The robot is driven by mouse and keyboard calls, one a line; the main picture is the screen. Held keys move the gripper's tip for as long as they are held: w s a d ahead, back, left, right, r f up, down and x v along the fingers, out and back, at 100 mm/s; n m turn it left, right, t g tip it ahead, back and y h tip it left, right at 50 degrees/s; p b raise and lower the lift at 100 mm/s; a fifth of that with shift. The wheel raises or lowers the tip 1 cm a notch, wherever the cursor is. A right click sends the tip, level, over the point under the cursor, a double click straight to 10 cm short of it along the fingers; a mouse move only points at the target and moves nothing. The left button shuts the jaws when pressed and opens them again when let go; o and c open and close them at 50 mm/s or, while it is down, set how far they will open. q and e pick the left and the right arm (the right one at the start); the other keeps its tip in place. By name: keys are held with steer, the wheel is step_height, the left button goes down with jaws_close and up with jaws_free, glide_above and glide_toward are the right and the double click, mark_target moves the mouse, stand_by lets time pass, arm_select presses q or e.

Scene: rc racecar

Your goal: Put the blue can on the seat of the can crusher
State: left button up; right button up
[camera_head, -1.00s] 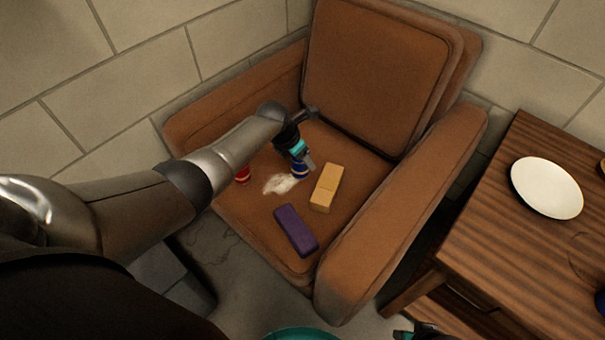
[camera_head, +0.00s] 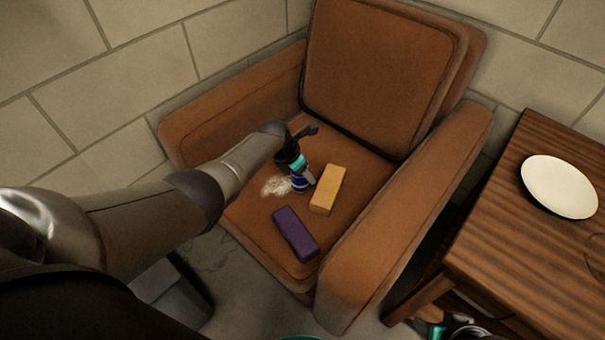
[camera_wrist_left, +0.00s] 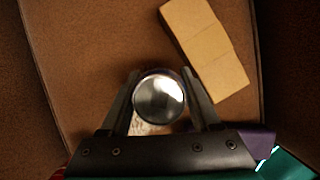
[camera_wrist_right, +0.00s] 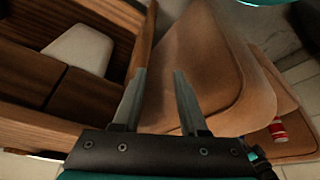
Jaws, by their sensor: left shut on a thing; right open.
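The blue can (camera_head: 301,185) is on or just above the armchair seat, beside the yellow block; I cannot tell if it touches the cushion. My left gripper (camera_head: 306,178) is shut on it. In the left wrist view the can's round silver top (camera_wrist_left: 159,98) sits between the two fingers (camera_wrist_left: 161,85). My right gripper (camera_wrist_right: 158,85) is open and empty in the right wrist view. I cannot make out a can crusher in any view.
On the brown armchair (camera_head: 380,70) lie a yellow block (camera_head: 328,190), a purple block (camera_head: 295,234) and a whitish patch (camera_head: 276,186). A red can (camera_wrist_right: 278,131) shows in the right wrist view. A wooden table (camera_head: 500,225) with a white plate (camera_head: 559,187) stands at right.

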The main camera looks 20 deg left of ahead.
steer(key=shift+r, duration=0.1)
arm_select(q)
steer(key=shift+f+b, duration=0.35)
steer(key=o, duration=1.1)
steer(key=shift+o, duration=0.9)
arm_select(e)
steer(key=shift+r, duration=0.75)
arm_select(q)
steer(key=shift+r, duration=0.2)
arm_select(e)
steer(key=shift+f, duration=0.1)
